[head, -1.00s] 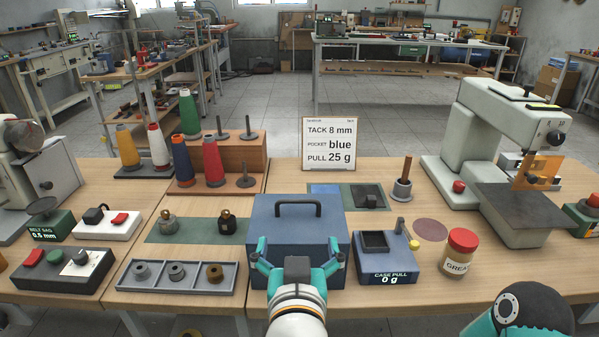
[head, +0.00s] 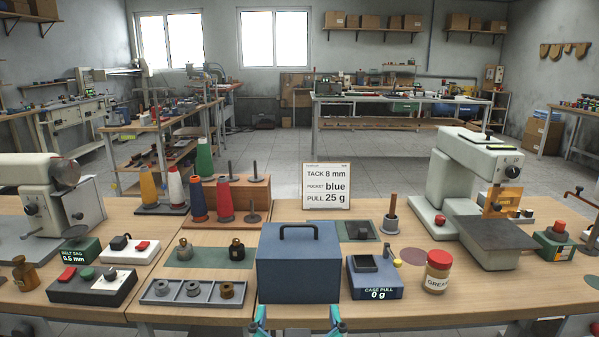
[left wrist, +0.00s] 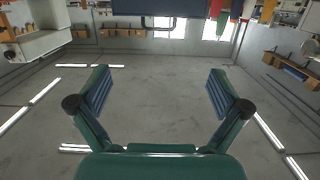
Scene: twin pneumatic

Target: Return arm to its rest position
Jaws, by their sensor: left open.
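My left gripper (head: 297,316) shows only by its two teal fingers at the bottom edge of the head view, spread apart in front of the blue case (head: 297,268). In the left wrist view the same gripper (left wrist: 159,90) is wide open with nothing between its fingers. The rest of my left arm is below the head view. The blue case stands closed on the table with its dark handle up, and the fingers appear clear of it. My right gripper is not in view.
A scale marked "CASE PULL 0 g" (head: 375,277) and a grease jar (head: 437,271) stand right of the case. A grey tray of bobbins (head: 193,292) lies to its left. A sewing machine (head: 459,185) stands at right, thread cones (head: 198,200) behind left.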

